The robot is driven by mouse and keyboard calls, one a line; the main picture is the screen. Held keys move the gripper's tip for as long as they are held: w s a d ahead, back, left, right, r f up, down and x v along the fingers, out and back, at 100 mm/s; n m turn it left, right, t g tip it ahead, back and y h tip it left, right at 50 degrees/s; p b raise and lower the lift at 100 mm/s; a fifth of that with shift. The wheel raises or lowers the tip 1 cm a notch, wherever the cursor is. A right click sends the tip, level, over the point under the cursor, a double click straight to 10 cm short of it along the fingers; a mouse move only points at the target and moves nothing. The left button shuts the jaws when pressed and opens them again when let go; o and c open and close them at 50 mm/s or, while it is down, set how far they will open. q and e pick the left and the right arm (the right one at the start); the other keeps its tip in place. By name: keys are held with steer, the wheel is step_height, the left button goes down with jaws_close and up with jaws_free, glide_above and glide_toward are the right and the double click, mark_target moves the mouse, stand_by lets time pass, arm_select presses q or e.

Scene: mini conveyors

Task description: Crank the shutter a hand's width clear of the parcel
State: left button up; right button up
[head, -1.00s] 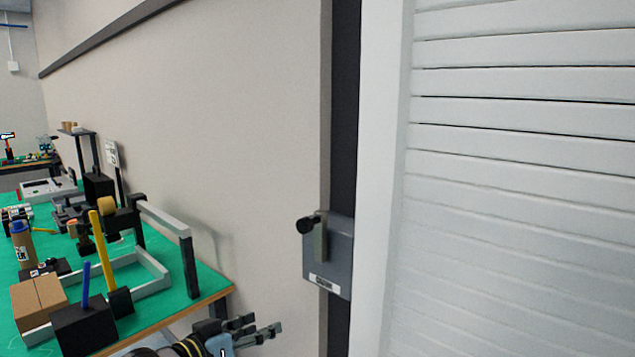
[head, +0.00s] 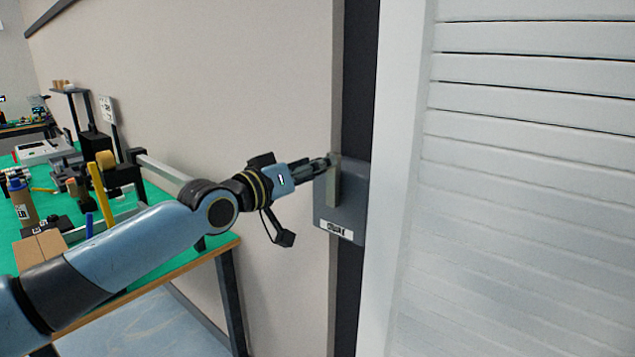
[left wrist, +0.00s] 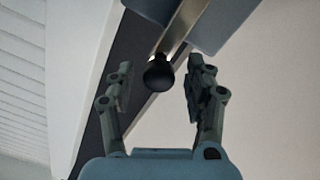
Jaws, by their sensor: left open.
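The slatted white shutter (head: 530,190) fills the right of the head view; its slats span the frame and its bottom edge is out of view. A grey crank box (head: 350,220) with a label is mounted on the dark post left of it. Its metal crank arm (head: 333,188) stands upright, and its black knob (left wrist: 158,73) shows in the left wrist view. My left gripper (head: 325,163) is at the knob; in the left wrist view its fingers (left wrist: 160,66) are open, one on each side of the knob. No parcel shows at the shutter. My right gripper is out of view.
A green-topped bench (head: 140,200) stands at the left with a cardboard box (head: 40,250), posts, a bracket and several small items. My left arm passes over it. The plain wall (head: 230,90) behind is bare.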

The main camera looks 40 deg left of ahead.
arm_select(q)
steer(key=shift+w, duration=0.6)
jaws_close()
